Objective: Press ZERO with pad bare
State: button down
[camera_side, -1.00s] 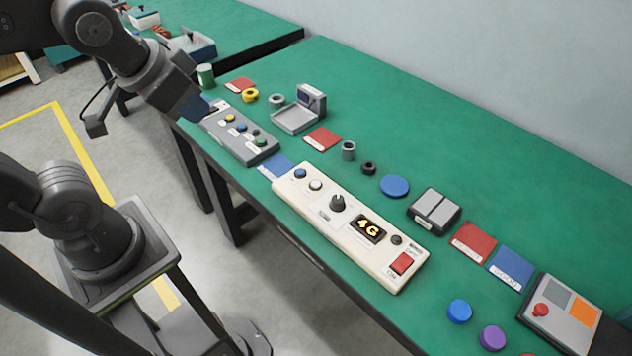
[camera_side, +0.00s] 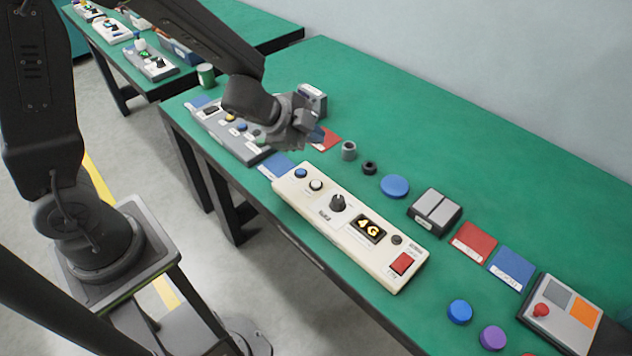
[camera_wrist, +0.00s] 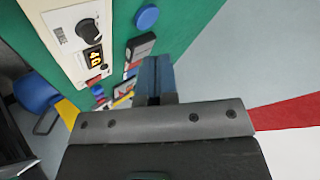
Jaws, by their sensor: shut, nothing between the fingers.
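My gripper (camera_side: 318,135) is shut and empty, held above the table beyond the grey button panel (camera_side: 243,152); its closed fingers show in the wrist view (camera_wrist: 157,75). A small grey device (camera_side: 314,97) with an upright housing stands behind my gripper, which hides its flat pad. The cream panel (camera_side: 330,235) carries a blue button (camera_side: 300,173), a white button (camera_side: 316,185), a black knob (camera_side: 338,202), a display (camera_side: 368,228) reading "4G" and a red switch (camera_side: 401,264). The panel also shows in the wrist view (camera_wrist: 63,28). I cannot read which button says ZERO.
A grey ring (camera_side: 348,150), a black ring (camera_side: 368,168) and a blue disc (camera_side: 394,186) lie right of my gripper. A two-plate block (camera_side: 435,210), red and blue cards and a box with a red button (camera_side: 541,310) are farther right. The table's back right is clear.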

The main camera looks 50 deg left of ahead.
aim_at(316, 185)
jog(key=shift+d+f+m+h, duration=0.3)
jog(key=shift+d+f, duration=0.05)
jog(key=shift+f, duration=0.25)
jog(key=shift+f, duration=0.1)
jog(key=shift+f, duration=4.3)
jog(key=shift+f, duration=0.15)
jog(key=shift+f, duration=0.25)
jog(key=shift+f, duration=0.4)
jog(key=shift+r, duration=0.8)
